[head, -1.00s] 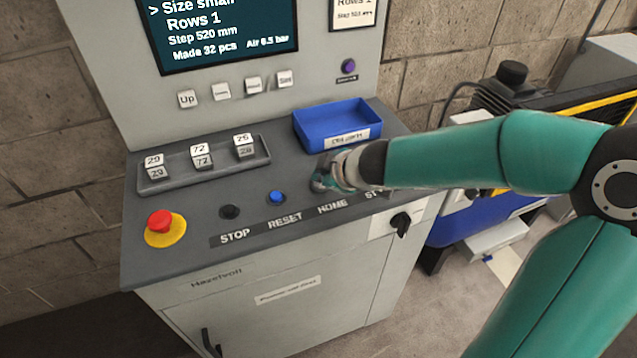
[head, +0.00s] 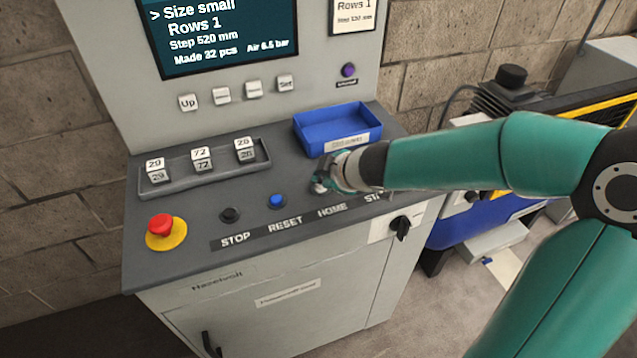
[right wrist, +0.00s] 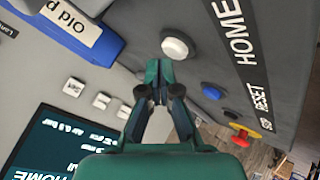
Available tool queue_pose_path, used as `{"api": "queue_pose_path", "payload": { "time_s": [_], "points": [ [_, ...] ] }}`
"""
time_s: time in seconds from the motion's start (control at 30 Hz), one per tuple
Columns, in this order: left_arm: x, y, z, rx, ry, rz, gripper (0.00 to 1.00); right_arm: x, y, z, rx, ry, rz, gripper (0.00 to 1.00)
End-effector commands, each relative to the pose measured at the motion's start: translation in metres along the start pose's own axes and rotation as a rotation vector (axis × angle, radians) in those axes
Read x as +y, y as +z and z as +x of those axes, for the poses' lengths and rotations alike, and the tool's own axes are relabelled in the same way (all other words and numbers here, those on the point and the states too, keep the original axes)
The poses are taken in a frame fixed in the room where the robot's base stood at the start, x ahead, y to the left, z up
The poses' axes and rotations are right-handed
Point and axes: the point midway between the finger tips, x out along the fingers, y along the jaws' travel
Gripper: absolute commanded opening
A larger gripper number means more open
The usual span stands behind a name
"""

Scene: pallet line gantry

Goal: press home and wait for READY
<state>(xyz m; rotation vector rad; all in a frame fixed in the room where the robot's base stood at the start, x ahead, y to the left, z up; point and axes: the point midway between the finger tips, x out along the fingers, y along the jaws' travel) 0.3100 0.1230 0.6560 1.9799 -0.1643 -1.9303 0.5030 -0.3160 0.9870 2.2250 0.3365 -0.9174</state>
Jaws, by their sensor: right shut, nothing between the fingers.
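The HOME button is a white round button (right wrist: 175,47) in the right wrist view, beside the printed HOME label (right wrist: 230,30). In the head view my right gripper (head: 322,184) covers it, above the HOME label (head: 332,210). My right gripper (right wrist: 157,72) is shut and empty, its tips close to the button; I cannot tell whether they touch. The screen (head: 228,35) shows Size small, Rows 1, Step 520 mm; its top is cut off in the head view. In the right wrist view the screen (right wrist: 55,145) shows the word HOME in large letters. My left gripper is out of view.
Left of the gripper are a blue RESET button (head: 277,200), a black STOP button (head: 230,214) and a red emergency stop (head: 160,224). A blue tray (head: 338,145) stands just behind the gripper. A grey rack (head: 205,180) holds numbered blocks.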

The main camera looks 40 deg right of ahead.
Motion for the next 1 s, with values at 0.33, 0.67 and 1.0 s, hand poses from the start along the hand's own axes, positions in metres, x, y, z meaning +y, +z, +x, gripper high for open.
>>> {"api": "queue_pose_path", "payload": {
  "time_s": [0.33, 0.67, 1.0],
  "points": [
    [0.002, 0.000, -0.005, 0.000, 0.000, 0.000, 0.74, 0.003, -0.003, -0.004, 0.001, 0.001, -0.001, 0.00],
    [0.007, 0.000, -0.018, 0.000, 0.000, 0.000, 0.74, 0.011, -0.011, -0.015, 0.001, 0.002, 0.001, 0.00],
    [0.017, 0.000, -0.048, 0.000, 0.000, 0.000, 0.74, 0.028, -0.027, -0.038, 0.001, 0.002, -0.001, 0.00]
  ]
}}
